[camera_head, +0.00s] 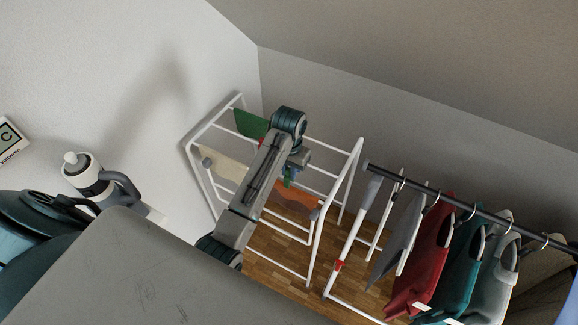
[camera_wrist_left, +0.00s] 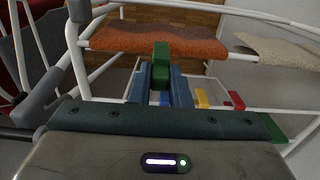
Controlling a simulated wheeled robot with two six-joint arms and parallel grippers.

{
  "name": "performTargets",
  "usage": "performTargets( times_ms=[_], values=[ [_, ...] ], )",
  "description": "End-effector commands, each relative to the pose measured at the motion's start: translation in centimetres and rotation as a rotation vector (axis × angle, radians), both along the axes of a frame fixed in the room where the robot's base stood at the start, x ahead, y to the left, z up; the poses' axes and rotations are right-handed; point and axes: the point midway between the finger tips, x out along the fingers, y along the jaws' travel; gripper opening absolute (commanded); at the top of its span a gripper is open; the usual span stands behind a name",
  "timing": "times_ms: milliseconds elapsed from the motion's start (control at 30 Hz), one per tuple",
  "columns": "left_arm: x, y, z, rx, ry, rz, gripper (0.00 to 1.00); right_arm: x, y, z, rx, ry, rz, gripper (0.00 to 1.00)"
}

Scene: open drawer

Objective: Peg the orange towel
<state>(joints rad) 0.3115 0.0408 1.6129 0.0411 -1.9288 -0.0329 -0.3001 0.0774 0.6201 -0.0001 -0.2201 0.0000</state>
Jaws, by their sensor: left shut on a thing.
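The orange towel (camera_head: 297,204) hangs over a white rail of the drying rack; in the left wrist view the orange towel (camera_wrist_left: 150,38) spans the upper middle. My left gripper (camera_wrist_left: 160,80) is shut on a green peg (camera_wrist_left: 161,58), held upright between its blue fingers. The peg overlaps the towel's near edge in the wrist view; I cannot tell whether it touches it. In the head view my left gripper (camera_head: 290,176) is over the rack beside the towel, partly hidden by its own arm. My right gripper is not in view.
The white drying rack (camera_head: 357,150) also holds a green cloth (camera_head: 250,123) and a beige towel (camera_head: 222,166). Yellow (camera_wrist_left: 202,98) and red (camera_wrist_left: 236,100) pegs show beyond the gripper. A clothes rail (camera_head: 460,203) with several hanging garments stands right. A white bottle (camera_head: 88,176) is at left.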

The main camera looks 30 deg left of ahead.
Motion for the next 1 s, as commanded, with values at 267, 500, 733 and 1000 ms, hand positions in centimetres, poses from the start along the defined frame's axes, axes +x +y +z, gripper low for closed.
performTargets(
  times_ms=[267, 500, 733, 1000],
  values=[
    [0.0, 0.0, -2.0, 0.000, 0.002, 0.000, 0.00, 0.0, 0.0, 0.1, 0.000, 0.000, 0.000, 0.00],
    [0.0, 0.0, -3.7, 0.000, 0.001, 0.000, 0.00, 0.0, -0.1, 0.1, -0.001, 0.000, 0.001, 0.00],
    [0.0, 0.0, -4.8, 0.000, 0.001, 0.000, 0.00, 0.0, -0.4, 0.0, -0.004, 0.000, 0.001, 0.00],
    [0.0, 0.0, -5.2, 0.000, 0.000, 0.000, 0.00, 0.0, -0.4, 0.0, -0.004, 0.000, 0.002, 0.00]
  ],
)
